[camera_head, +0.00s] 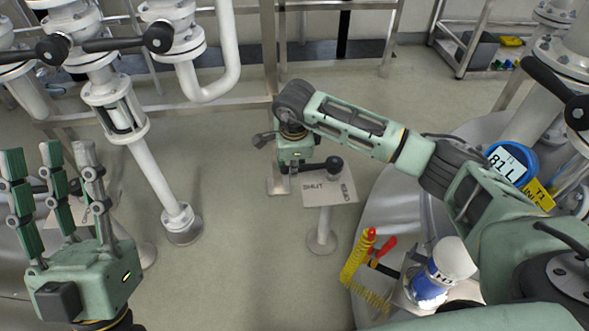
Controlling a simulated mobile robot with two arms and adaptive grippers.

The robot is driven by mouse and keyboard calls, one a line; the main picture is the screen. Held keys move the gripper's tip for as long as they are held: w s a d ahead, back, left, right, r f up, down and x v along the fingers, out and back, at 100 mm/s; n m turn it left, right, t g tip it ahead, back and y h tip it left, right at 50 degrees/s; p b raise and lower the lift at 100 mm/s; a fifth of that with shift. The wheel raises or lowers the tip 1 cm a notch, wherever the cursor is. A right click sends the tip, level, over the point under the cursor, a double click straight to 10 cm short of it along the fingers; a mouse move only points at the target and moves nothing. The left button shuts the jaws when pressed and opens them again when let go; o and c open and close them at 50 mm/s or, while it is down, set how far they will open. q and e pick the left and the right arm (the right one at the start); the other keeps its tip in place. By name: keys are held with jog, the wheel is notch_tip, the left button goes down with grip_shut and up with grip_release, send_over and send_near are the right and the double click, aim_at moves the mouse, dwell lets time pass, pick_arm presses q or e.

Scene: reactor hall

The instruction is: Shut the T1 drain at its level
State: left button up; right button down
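A blue round gauge (508,164) reads 81 L, with a yellow tag (540,194) marked T1 beside it, at the right. A plate marked SHUT (325,188) stands on a low post in the middle. A black lever with a ball knob (334,163) lies just above its far edge. My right gripper (288,168) points down at the lever's left end; its fingers are largely hidden, so I cannot tell whether it grips the lever. My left gripper (50,150) is at the far left, fingers up, spread and empty.
White pipes with black ball-ended levers (120,44) stand at the upper left. A second plate (68,214) is partly behind my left gripper. A yellow coiled cord (355,262) and a blue-and-white container (438,276) are at the lower right.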

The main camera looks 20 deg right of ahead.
jog(key=shift+w+d+r+m, duration=0.1)
jog(key=shift+w+m, duration=0.2)
jog(key=shift+w, duration=0.1)
jog(key=c, duration=1.6)
grip_release()
jog(key=shift+c, duration=0.2)
notch_tip(320, 180, up, 12)
jog(key=s, duration=0.2)
jog(key=shift+s+a, duration=0.15)
jog(key=shift+a, duration=0.15)
